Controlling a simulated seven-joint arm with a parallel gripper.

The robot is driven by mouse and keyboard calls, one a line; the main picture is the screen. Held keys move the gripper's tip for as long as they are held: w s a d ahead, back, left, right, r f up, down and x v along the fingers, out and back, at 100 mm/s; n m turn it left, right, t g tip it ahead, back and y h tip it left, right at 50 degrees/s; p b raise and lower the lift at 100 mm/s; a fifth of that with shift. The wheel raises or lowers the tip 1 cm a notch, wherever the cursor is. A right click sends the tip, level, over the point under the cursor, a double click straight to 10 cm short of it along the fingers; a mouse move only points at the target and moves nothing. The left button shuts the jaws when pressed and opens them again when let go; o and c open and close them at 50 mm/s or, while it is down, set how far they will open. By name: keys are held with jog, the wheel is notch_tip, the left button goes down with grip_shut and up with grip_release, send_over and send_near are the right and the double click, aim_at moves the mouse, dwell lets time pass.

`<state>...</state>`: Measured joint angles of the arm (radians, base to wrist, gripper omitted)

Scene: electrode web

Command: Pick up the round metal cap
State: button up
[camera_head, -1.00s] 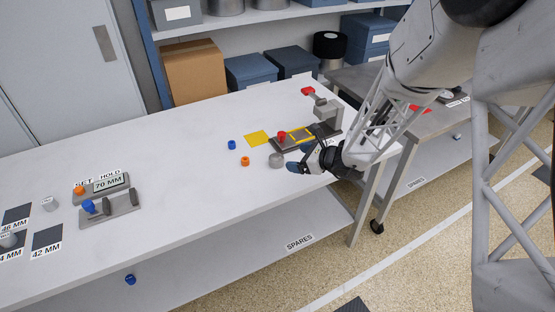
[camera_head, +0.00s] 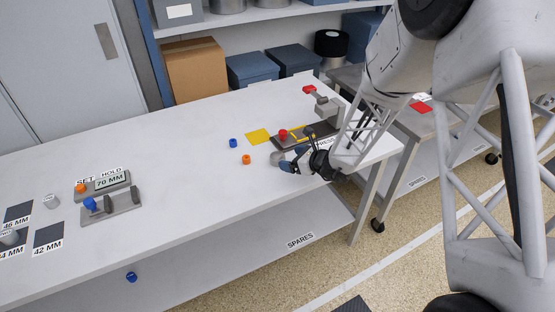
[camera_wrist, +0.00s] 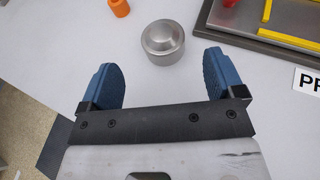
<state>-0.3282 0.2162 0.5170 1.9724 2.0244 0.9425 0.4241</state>
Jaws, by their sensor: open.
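In the head view my gripper (camera_head: 283,162) is low over the table's right part, and the cap (camera_head: 276,158) is partly hidden behind the fingers. I cannot tell the exact gap there.
A press fixture (camera_head: 296,137) with a red knob stands just behind the cap, its dark base close by. An orange piece (camera_head: 246,160) and a blue piece (camera_head: 233,143) stand to the left. The table's middle is clear.

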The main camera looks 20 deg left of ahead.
aim_at(279, 157)
jog(key=shift+a+f, duration=0.1)
jog(key=shift+a, duration=0.1)
jog(key=shift+w, duration=0.1)
jog(key=shift+x, duration=2.6)
jog(key=shift+f, duration=0.1)
jog(key=c, duration=1.1)
notch_tip(279, 157, up, 2)
jog(key=shift+r, duration=0.1)
jog(key=shift+d+r, duration=0.2)
jog(key=shift+r, duration=0.5)
jog(key=s+d, duration=0.2)
jog(key=s, duration=0.2)
jog(key=s+d+r, duration=0.1)
jog(key=s+d, duration=0.2)
jog(key=s, duration=0.2)
jog(key=s+d, duration=0.2)
jog(key=s, duration=0.2)
jog(key=shift+s+d+r, duration=0.2)
jog(key=shift+s+d, duration=0.15)
jog(key=shift+d, duration=0.05)
